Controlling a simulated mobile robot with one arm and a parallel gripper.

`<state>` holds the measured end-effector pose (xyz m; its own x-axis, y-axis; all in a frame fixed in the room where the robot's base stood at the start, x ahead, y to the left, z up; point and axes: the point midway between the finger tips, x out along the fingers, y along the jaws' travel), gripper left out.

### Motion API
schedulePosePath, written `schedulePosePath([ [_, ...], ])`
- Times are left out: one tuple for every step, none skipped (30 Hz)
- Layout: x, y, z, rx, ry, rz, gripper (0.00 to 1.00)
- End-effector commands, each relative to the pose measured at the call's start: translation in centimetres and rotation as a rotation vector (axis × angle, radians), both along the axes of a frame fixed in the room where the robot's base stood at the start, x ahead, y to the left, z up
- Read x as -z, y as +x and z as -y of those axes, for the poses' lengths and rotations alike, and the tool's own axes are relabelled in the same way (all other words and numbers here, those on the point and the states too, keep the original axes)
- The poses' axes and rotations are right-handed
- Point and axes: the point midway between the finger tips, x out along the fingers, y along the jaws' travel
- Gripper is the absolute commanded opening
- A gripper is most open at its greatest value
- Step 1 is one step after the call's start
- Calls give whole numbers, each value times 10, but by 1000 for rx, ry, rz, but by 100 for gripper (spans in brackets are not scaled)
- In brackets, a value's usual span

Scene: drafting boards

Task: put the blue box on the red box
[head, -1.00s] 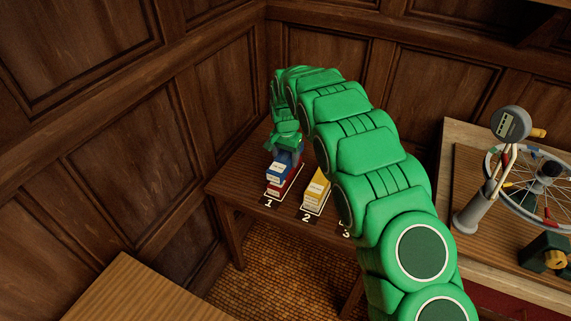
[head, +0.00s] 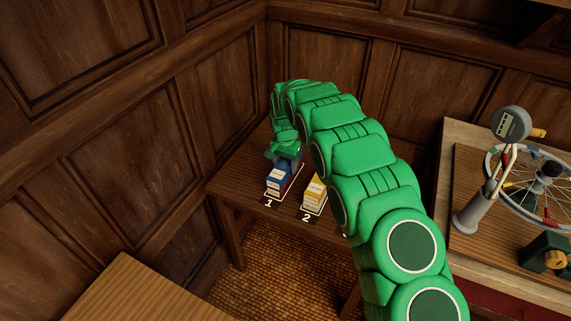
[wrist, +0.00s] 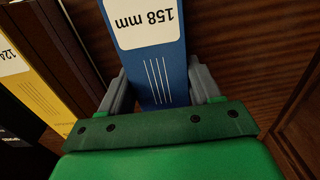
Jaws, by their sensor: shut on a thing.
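My gripper (head: 286,157) is shut on the blue box (head: 277,177) at place 1 on the far wooden table. In the wrist view the blue box (wrist: 155,60), with a white "158 mm" label, sits between the two grey fingers of my gripper (wrist: 160,85). Only a thin edge of the red box (head: 293,181) shows, to the right of and below the blue box. The blue box is low over the red box and covers most of it. I cannot tell whether they touch.
A yellow box (head: 315,193) stands just right at place 2; it also shows in the wrist view (wrist: 35,85). Panelled walls close off the left and back. A bench with a spoked wheel (head: 535,180) and a gauge stand (head: 487,195) is at the right.

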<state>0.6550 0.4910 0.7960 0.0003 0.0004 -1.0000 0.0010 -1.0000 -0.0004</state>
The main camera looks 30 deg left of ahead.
Motion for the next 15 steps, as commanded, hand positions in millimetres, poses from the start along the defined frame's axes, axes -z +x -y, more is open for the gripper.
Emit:
schedulePosePath([
  [1, 0, 0, 0, 0, 0, 23],
  [2, 0, 0, 0, 0, 0, 23],
  [2, 0, 0, 0, 0, 0, 69],
  [1, 0, 0, 0, 0, 0, 74],
  [1, 0, 0, 0, 0, 0, 78],
  [2, 0, 0, 0, 0, 0, 84],
  [2, 0, 0, 0, 0, 0, 88],
  [2, 0, 0, 0, 0, 0, 88],
  [2, 0, 0, 0, 0, 0, 88],
  [2, 0, 0, 0, 0, 0, 88],
  [2, 0, 0, 0, 0, 0, 88],
  [2, 0, 0, 0, 0, 0, 88],
  [2, 0, 0, 0, 0, 0, 88],
  [2, 0, 0, 0, 0, 0, 88],
  [2, 0, 0, 0, 0, 0, 88],
])
